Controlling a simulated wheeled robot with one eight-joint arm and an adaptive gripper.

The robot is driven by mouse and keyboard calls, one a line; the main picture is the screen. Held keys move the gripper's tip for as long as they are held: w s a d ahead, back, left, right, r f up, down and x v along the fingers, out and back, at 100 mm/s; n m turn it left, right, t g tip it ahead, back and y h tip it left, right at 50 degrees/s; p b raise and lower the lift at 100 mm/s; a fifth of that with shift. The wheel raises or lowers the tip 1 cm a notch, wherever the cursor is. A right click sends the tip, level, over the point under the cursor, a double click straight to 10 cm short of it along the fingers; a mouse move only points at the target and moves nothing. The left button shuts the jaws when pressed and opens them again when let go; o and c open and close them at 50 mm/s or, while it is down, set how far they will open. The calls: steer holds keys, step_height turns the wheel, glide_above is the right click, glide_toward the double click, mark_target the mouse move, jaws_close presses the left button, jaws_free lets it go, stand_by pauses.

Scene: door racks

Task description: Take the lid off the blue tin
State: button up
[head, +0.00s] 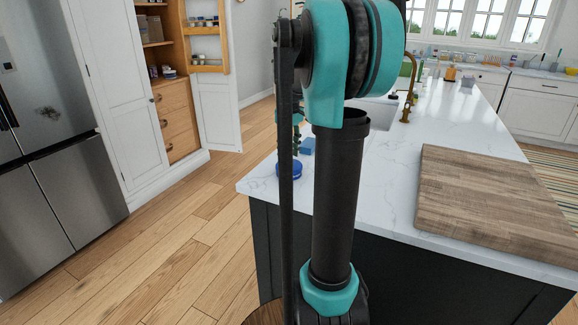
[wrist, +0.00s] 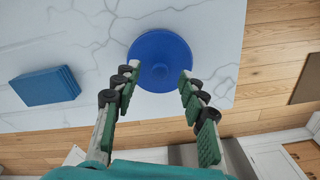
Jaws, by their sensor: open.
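The blue tin (head: 296,170) stands on the white counter near its left corner, partly hidden behind my arm in the head view. The lid covers the tin, and the tin's body is hidden there. Nothing is held.
A blue block (wrist: 46,87) lies on the counter to the left of the tin in the wrist view. A wooden board (head: 490,195) lies on the counter at the right. The counter edge is close to the tin, with wooden floor (head: 185,240) beyond.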

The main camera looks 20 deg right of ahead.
step_height(320, 180, down, 2)
steer(key=c, duration=0.9)
steer(key=shift+r, duration=0.1)
steer(key=shift+c, duration=0.2)
